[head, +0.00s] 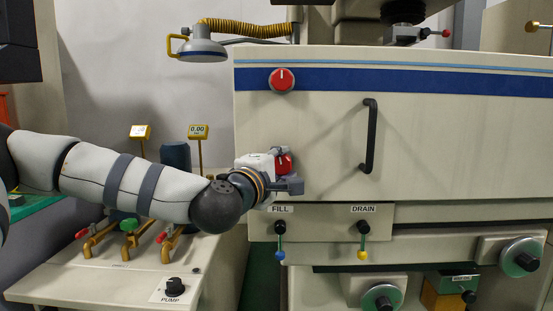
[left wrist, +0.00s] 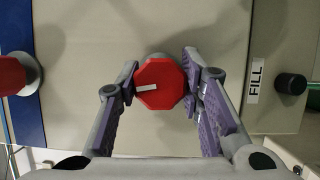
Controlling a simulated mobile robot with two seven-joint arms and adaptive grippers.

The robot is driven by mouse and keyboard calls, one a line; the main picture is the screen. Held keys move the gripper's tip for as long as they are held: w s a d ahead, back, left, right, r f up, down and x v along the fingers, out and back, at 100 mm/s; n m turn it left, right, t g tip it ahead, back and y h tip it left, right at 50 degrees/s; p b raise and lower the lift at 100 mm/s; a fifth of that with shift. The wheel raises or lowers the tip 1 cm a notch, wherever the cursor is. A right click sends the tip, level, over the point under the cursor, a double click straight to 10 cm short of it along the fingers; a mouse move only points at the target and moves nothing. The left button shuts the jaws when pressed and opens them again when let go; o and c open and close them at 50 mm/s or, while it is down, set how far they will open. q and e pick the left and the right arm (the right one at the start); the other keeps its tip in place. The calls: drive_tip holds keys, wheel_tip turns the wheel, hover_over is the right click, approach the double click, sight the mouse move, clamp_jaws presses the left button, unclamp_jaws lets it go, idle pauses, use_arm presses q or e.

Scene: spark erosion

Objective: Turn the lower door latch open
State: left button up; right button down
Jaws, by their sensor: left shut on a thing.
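The lower door latch (head: 284,162) is a red knob at the left edge of the cream door (head: 330,135). My left gripper (head: 283,172) is at it and hides part of it in the head view. In the left wrist view the lower latch (left wrist: 160,82) is a red octagonal knob with a white mark. The two purple-padded fingers of my left gripper (left wrist: 160,90) are shut on it from both sides. The mark points towards the upper latch, slightly tilted. The upper latch (head: 281,79) is a similar red knob, its white mark upright. My right gripper is not in view.
A black door handle (head: 370,136) stands out right of the latch. Below are the FILL lever (head: 280,240) and DRAIN lever (head: 362,240). A lamp (head: 203,48) hangs upper left. A side cabinet with valves and a PUMP knob (head: 174,285) lies below my left arm.

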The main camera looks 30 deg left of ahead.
use_arm(q)
drive_tip(key=shift+r+m+g, duration=0.15)
drive_tip(key=shift+m+g, duration=0.25)
drive_tip(key=shift+m, duration=0.5)
drive_tip(key=o, duration=1.2)
drive_tip(key=s, duration=0.5)
drive_tip(key=s+d, duration=0.1)
drive_tip(key=s, duration=0.1)
drive_tip(key=shift+s+d+r, duration=0.1)
drive_tip(key=shift+s+r, duration=0.05)
drive_tip(key=shift+s, duration=0.05)
